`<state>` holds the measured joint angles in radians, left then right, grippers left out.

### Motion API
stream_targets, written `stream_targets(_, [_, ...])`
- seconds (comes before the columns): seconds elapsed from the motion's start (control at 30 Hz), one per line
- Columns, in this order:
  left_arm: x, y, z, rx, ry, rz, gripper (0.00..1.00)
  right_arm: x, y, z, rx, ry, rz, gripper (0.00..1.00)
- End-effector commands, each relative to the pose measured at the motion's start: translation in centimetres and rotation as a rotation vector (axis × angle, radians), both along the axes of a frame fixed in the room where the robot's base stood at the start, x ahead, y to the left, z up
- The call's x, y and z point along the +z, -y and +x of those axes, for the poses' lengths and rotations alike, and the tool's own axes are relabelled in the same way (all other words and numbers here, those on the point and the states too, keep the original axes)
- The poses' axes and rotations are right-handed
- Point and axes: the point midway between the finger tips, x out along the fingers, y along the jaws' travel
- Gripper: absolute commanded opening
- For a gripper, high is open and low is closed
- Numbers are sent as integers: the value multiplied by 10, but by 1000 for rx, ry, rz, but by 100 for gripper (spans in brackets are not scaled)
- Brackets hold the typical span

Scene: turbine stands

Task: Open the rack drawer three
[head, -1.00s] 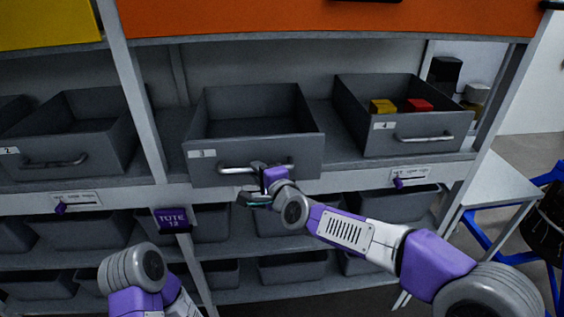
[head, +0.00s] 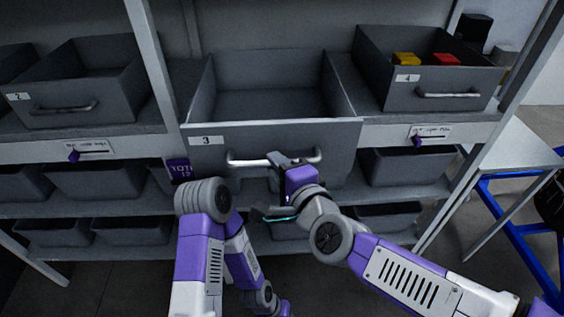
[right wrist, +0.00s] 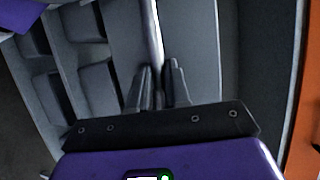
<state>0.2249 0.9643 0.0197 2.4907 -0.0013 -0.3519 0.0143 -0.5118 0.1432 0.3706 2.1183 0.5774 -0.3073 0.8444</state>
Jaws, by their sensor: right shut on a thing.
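Drawer three (head: 270,138), a grey open-topped box labelled 3, sticks well out from the rack, level and empty inside as far as I see. Its silver bar handle (head: 245,161) runs across the front. My right gripper (head: 280,162) is shut on this handle, right of its middle. In the right wrist view the handle (right wrist: 155,30) shows as a bright bar running to between the two dark fingers (right wrist: 159,82). My left arm stands folded at the bottom centre; its gripper does not show.
Drawer two (head: 85,95) at left and drawer four (head: 430,88) at right flank it; drawer four holds yellow and red blocks. Lower shelves hold grey bins (head: 95,180).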

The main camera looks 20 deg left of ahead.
Motion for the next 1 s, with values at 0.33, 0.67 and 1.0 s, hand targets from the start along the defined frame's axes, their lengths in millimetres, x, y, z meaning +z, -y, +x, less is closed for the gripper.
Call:
stream_targets(0.33, [0, 0, 0, 0, 0, 0, 43, 0, 0, 0, 1, 0, -1, 42])
stream_targets(0.67, [-1, 0, 0, 0, 0, 0, 43, 1, 4, -3, 0, 1, -1, 42])
stream_targets(1.0, [-4, 0, 0, 0, 0, 0, 43, 9, 36, -35, -1, 2, 1, 42])
